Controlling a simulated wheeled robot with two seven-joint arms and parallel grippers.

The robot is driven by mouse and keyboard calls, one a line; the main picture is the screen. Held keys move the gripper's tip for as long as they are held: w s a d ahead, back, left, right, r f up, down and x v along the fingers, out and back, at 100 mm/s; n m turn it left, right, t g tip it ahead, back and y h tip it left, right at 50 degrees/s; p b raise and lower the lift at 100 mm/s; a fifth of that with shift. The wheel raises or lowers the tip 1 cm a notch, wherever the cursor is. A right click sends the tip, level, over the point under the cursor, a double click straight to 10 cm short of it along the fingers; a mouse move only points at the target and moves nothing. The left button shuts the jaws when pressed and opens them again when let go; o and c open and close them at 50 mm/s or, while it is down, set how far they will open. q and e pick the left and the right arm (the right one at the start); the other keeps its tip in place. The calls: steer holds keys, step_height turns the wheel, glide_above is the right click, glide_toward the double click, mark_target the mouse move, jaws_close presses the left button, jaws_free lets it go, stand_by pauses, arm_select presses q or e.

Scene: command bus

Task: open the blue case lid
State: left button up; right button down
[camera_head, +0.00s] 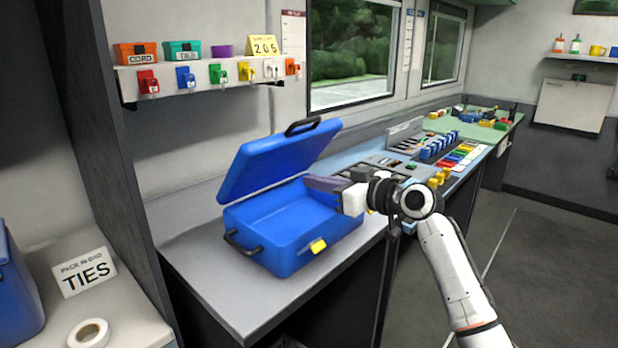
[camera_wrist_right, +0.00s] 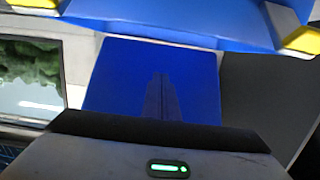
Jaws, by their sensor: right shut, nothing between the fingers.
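The blue case (camera_head: 285,250) stands on a grey counter. Its lid (camera_head: 275,160) is raised and tilted, with a wide gap above the base, and a black handle (camera_head: 302,127) is at its upper edge. A yellow latch (camera_head: 318,247) is on the base. My right gripper (camera_head: 318,184) is shut and empty, beside the right end of the opening, below the lid; I cannot tell whether it touches the case. In the right wrist view a blue surface (camera_wrist_right: 110,85) fills the middle, with yellow parts near the top corners. My left gripper is not in view.
A shelf (camera_head: 200,80) with small bins and coloured padlocks hangs behind the case. The counter (camera_head: 215,300) is bare at front left. Small coloured items (camera_head: 460,155) lie on the bench at right. A TIES sign (camera_head: 84,273) and a tape roll (camera_head: 89,333) are at lower left.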

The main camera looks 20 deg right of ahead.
mark_target(287, 163)
steer(key=shift+w+a+r+b, duration=0.3)
steer(key=shift+w+a, duration=0.35)
steer(key=shift+w, duration=1)
steer(key=shift+w+a+r+b, duration=0.25)
steer(key=shift+w+a, duration=0.45)
steer(key=shift+w, duration=0.9)
steer(key=shift+w+a+r+b, duration=0.25)
steer(key=shift+w+a, duration=0.4)
steer(key=shift+w, duration=1)
steer(key=shift+s, duration=0.1)
steer(key=shift+s+d+r, duration=0.1)
steer(key=shift+s+d, duration=0.05)
steer(key=shift+s, duration=0.05)
steer(key=f+v, duration=0.2)
steer(key=v, duration=1)
steer(key=f+b+v, duration=0.1)
steer(key=v, duration=1.2)
steer(key=shift+s+f, duration=0.4)
steer(key=shift+s, duration=0.05)
